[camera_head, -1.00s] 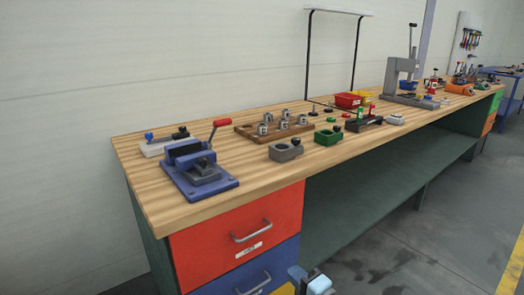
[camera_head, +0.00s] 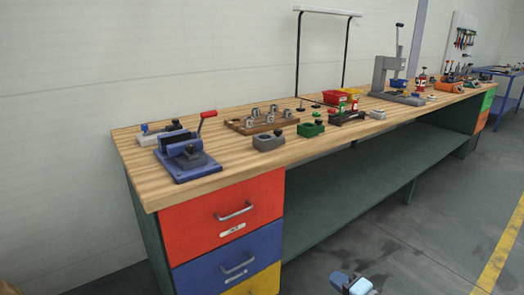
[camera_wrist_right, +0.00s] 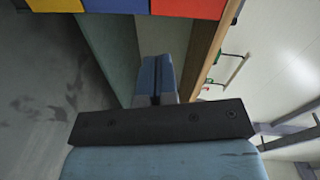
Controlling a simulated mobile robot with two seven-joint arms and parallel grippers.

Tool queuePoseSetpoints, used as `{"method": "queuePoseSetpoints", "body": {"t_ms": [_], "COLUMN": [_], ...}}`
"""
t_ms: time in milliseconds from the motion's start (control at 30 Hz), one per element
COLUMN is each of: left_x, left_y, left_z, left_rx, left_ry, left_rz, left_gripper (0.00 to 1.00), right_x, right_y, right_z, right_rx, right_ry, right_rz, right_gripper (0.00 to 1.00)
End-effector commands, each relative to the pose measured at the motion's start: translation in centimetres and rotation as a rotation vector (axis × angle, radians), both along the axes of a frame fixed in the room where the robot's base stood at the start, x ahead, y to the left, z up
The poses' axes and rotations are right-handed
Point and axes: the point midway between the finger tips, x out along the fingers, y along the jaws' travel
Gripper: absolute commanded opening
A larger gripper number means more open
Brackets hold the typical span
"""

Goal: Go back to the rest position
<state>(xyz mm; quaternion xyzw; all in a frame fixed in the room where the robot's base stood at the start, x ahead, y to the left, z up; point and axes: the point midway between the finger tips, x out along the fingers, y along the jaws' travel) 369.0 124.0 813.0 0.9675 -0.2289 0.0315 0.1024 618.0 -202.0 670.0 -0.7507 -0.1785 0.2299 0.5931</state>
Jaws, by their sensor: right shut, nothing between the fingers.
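My right gripper (camera_head: 350,284) shows at the bottom of the head view, low in front of the workbench and over the floor. It is shut and empty. In the right wrist view its blue fingers (camera_wrist_right: 157,75) are together, with the bench and its drawers beyond them. The gripper is apart from the bench. My left gripper is not clearly seen; only a small brownish piece shows in the bottom left corner of the head view.
The wooden workbench (camera_head: 240,155) has a blue vise (camera_head: 187,155) on its near end, with a red drawer (camera_head: 220,212) and blue drawer (camera_head: 228,257) below. Fixtures and a grey press (camera_head: 395,75) stand farther along. The floor (camera_head: 420,240) in front is clear.

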Motion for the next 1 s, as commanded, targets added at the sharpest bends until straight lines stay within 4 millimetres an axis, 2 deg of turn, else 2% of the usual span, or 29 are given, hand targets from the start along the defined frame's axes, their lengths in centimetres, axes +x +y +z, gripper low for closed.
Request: {"method": "queuePoseSetpoints", "body": {"t_ms": [33, 167, 333, 533, 800, 1000], "left_x": [0.0, 0.0, 0.0, 0.0, 0.0, 0.0], "left_y": [0.0, 0.0, 0.0, 0.0, 0.0, 0.0], "left_z": [0.0, 0.0, 0.0, 0.0, 0.0, 0.0], "left_rx": [0.0, 0.0, 0.0, 0.0, 0.0, 0.0], "left_ry": [0.0, 0.0, 0.0, 0.0, 0.0, 0.0], "left_rz": [0.0, 0.0, 0.0, 0.0, 0.0, 0.0], "left_gripper": [0.43, 0.43, 0.43, 0.43, 0.43, 0.43], "right_x": [0.0, 0.1, -5.5, -12.8, -22.4, -27.6], "right_y": [-1.8, -6.0, -3.2, -0.2, 2.6, 3.5], "right_z": [-0.3, -0.6, -0.8, 0.6, 5.0, 9.0], "right_rx": [-0.037, -0.122, -0.315, -0.584, -0.95, -1.175], "right_ry": [0.0, 0.0, -0.134, -0.351, -0.678, -0.879], "right_rz": [-0.006, -0.019, 0.061, 0.151, 0.219, 0.225], "right_gripper": [0.0, 0.0, 0.0, 0.0, 0.0, 0.0]}}
